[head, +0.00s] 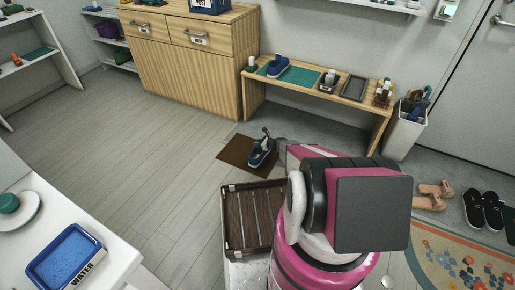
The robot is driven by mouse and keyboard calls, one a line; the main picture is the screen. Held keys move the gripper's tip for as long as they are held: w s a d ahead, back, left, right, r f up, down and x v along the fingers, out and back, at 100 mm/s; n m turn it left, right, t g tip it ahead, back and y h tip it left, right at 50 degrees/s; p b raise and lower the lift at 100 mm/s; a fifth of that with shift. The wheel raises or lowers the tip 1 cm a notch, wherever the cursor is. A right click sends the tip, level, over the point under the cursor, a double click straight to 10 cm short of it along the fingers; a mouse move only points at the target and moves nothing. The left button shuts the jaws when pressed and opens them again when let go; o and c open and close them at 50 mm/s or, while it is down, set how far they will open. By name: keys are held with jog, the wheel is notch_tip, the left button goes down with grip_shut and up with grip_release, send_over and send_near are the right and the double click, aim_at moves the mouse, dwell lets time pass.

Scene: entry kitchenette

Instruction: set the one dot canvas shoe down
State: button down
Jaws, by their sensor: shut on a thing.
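A blue canvas shoe (258,158) with a pale sole is at my gripper (265,142), over the right part of a dark brown mat (234,152) on the floor. My gripper is shut on the shoe's upper part. The fingers are small and partly merge with the shoe. I cannot tell whether the sole touches the mat, and any dot on the shoe is too small to make out. A similar blue shoe (277,68) stands on the wooden bench, at the left end of a green mat (300,76).
A slatted wooden rack (227,222) stands just in front of the brown mat. The wooden bench (339,103) is behind, with small items and a tray (354,88). A white bin (402,136) stands right of it. Floor left of the mat is clear.

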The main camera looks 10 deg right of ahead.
jog(key=shift+f, duration=1.7)
jog(key=shift+f, duration=0.1)
jog(key=c, duration=1)
grip_release()
